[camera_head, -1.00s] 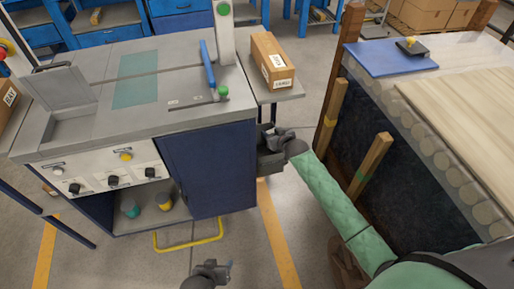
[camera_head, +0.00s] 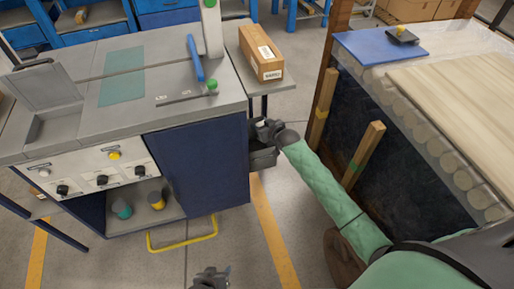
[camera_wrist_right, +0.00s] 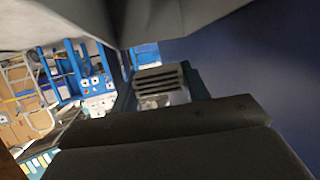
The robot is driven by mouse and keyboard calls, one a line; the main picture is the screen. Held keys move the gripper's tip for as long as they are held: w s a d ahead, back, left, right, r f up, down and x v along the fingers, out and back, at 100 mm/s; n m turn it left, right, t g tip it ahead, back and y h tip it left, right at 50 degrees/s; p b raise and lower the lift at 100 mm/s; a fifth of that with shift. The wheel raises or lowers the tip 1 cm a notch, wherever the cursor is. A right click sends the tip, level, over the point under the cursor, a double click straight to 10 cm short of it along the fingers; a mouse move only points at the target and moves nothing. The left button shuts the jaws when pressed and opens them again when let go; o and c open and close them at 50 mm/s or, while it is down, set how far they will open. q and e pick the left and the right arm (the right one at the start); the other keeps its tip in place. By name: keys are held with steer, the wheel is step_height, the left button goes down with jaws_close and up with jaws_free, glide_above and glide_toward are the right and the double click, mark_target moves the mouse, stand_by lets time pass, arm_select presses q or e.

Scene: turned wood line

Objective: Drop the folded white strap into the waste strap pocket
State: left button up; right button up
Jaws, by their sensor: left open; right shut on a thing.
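The waste strap pocket appears to be the dark grey open box (camera_head: 263,160) on the right side of the blue cabinet. My right gripper (camera_head: 264,130) is at the top of this pocket, close to the cabinet wall. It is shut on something. The folded white strap cannot be made out in the head view, where the gripper hides it. In the right wrist view, dark, wide surfaces fill the bottom and a pale grey surface crosses the top; I cannot tell whether the latter is strap. My left gripper (camera_head: 212,277) is open, low at the bottom edge of the head view.
The grey-topped machine bench (camera_head: 190,115) stands left of the right gripper, with a cardboard box (camera_head: 261,55) on a side shelf above the pocket. A yellow rail (camera_head: 183,240) juts out low.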

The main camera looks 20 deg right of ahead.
arm_select(q)
step_height(320, 180, down, 8)
steer(key=s+b, duration=0.1)
steer(key=b, duration=0.2)
steer(key=shift+t, duration=0.4)
arm_select(e)
steer(key=shift+f, duration=1.95)
arm_select(q)
steer(key=shift+a+f, duration=0.1)
arm_select(e)
steer(key=o, duration=1)
steer(key=shift+o, duration=0.2)
arm_select(q)
steer(key=shift+r, duration=0.2)
arm_select(e)
steer(key=v, duration=0.7)
steer(key=shift+s+r, duration=0.2)
steer(key=shift+s, duration=0.15)
steer(key=shift+d, duration=0.1)
